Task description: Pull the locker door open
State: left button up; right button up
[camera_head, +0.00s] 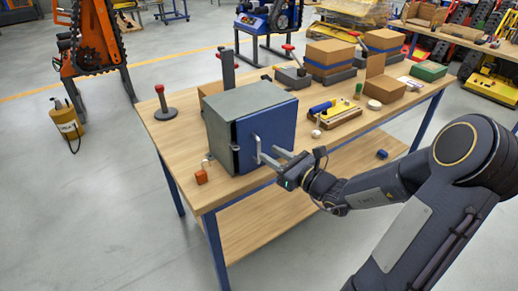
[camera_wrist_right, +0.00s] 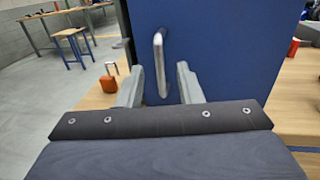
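The locker (camera_head: 225,108) is a grey box with a blue door (camera_head: 277,122), standing on the wooden workbench. The door looks shut against the box. Its pale metal bar handle (camera_head: 257,148) is on the front of the door and stands upright in the right wrist view (camera_wrist_right: 159,60). My right gripper (camera_head: 268,155) is in front of the door at the handle. In the right wrist view its fingers (camera_wrist_right: 160,86) are apart, one each side of the handle, with gaps showing on both sides. My left gripper is not in view.
The workbench (camera_head: 180,133) holds a red-knobbed post (camera_head: 163,104) and a small orange block (camera_head: 201,177) left of the locker. Cardboard boxes (camera_head: 331,55), a yellow-edged tray (camera_head: 337,119) and small items lie to the right. Floor is clear at front left.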

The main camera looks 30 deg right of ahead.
aim_at(263, 150)
jog(key=x, duration=0.4)
jog(key=shift+w, duration=0.15)
grip_shut()
